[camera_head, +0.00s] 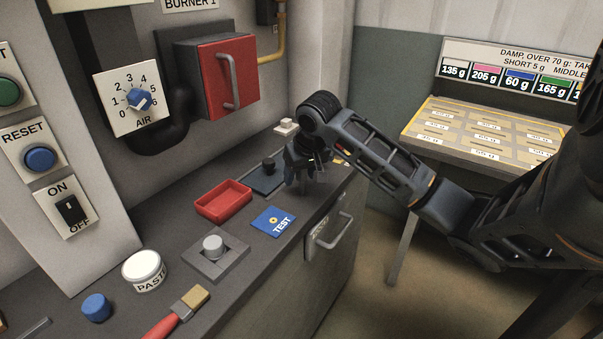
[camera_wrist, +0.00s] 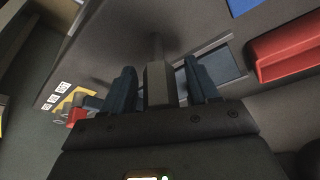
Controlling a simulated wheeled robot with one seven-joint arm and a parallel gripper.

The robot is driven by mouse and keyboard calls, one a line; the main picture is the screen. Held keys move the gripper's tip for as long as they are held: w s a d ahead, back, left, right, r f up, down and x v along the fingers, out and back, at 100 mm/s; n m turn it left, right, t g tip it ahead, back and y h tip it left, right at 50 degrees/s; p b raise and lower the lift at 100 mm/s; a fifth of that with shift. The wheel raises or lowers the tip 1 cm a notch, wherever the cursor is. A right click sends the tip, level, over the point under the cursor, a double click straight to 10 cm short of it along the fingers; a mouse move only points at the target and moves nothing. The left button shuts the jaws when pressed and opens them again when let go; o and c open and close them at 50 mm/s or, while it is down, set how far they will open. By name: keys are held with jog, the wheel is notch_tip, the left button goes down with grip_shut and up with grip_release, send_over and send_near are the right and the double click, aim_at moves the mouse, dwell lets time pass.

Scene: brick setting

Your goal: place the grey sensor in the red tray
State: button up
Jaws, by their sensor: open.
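The red tray (camera_head: 222,203) sits empty on the dark bench, left of my gripper; it also shows at the right of the wrist view (camera_wrist: 288,50). My gripper (camera_head: 304,172) points down over the bench, near the front edge. In the wrist view its two blue-grey fingers (camera_wrist: 161,82) are apart. A grey block with a thin rod (camera_wrist: 158,84), apparently the grey sensor, stands between them, with a gap visible on each side. In the head view it is mostly hidden by my gripper.
A blue TEST card (camera_head: 273,221) and a dark slate plate with a black knob (camera_head: 262,182) lie near the tray. A grey fixture (camera_head: 215,256), white paste jar (camera_head: 144,269), blue cap (camera_head: 97,307) and brush (camera_head: 180,309) are nearer. A red box (camera_head: 218,77) hangs above the bench.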

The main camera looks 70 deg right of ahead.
jog(key=shift+f, duration=0.1)
jog(key=c, duration=1)
grip_shut()
